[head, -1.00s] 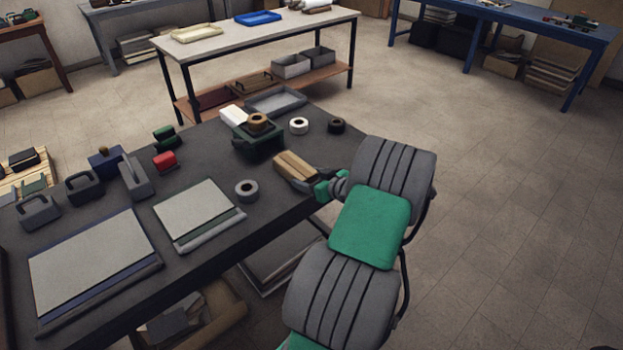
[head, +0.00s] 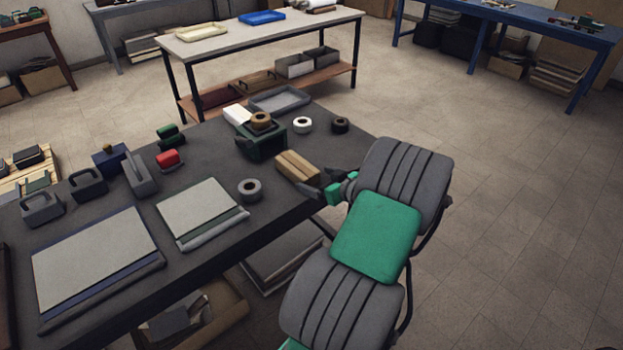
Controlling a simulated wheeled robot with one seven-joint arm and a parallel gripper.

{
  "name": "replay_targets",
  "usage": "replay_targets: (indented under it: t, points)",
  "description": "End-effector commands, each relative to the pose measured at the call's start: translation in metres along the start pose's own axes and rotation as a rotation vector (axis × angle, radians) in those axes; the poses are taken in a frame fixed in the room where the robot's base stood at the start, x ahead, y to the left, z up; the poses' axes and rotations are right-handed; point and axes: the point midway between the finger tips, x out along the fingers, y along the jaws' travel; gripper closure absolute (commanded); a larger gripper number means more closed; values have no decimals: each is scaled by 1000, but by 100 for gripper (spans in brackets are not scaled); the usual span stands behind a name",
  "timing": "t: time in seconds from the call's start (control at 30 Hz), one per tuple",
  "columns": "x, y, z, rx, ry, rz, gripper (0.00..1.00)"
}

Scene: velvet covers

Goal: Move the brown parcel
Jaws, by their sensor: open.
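The brown parcel (head: 297,167) is a small box with a lighter stripe along its top. It lies on the dark table (head: 205,262) near its right edge in the head view. My gripper (head: 318,187) is open just to the right of the parcel, at the table's edge. Its dark fingers point toward the parcel, with the near finger close to the parcel's lower right end. I cannot tell whether they touch it. My arm hides part of the floor and the table's right side.
A grey tape roll (head: 249,189) lies left of the parcel. A green holder (head: 262,145) with a tan roll stands behind it, with a white roll (head: 303,125) and a black roll (head: 340,125) beyond. A notepad (head: 202,212) lies to the left. Floor at right is clear.

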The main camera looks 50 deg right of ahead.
Motion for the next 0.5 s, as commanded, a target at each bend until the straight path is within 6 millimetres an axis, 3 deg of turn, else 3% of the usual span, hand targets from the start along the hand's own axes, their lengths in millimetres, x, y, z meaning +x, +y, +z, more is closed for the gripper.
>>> replay_targets:
  t: [0.2,0.5]
  points:
    - [-36,1,1,0,0,2,11]
    - [-42,-1,0,0,0,-1,11]
